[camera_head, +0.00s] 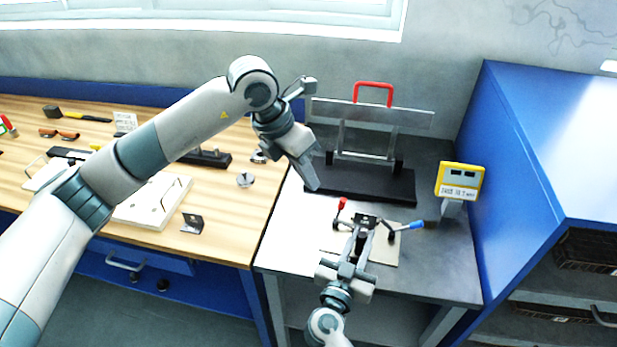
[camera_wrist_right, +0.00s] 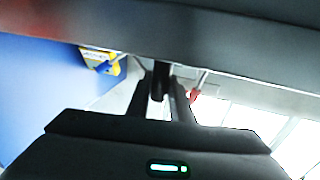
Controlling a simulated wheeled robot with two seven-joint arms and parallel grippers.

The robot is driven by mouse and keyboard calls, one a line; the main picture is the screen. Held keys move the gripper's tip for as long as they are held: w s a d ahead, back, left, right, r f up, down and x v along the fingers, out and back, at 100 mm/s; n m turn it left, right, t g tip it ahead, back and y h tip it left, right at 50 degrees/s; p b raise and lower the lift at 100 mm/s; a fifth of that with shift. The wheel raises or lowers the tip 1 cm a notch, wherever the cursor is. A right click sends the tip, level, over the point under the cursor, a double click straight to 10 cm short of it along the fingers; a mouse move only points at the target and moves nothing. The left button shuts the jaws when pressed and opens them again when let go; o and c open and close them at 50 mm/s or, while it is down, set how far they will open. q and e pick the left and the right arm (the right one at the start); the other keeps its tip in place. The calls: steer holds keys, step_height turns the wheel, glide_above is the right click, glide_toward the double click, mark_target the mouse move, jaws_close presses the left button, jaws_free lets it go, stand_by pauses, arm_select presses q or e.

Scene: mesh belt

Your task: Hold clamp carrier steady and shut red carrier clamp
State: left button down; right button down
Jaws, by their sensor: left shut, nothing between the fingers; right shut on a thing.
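The clamp carrier (camera_head: 384,250) is a small pale plate on the grey bench top, with a dark block and a clamp at each side. The red carrier clamp (camera_head: 342,204) is at its left, its red-tipped lever pointing up. The blue-tipped clamp (camera_head: 415,225) at its right has its lever out to the right. My right gripper (camera_head: 363,232) is shut on the carrier's middle part; the wrist view (camera_wrist_right: 162,85) shows the fingers around a dark piece, a blurred red tip beside it. My left gripper (camera_head: 313,184) is shut and empty, above and left of the red clamp, apart from it.
A dark stand with a metal frame and red handle (camera_head: 373,86) is behind the carrier. A yellow display (camera_head: 460,181) stands at the right, before a blue cabinet (camera_head: 520,130). A wooden workbench (camera_head: 228,222) with tools and a white plate lies left.

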steer(key=c, duration=1.5)
jaws_free()
steer(key=shift+s, duration=0.1)
steer(key=shift+v, duration=3.65)
steer(key=shift+a+f, duration=0.1)
steer(key=shift+a, duration=0.05)
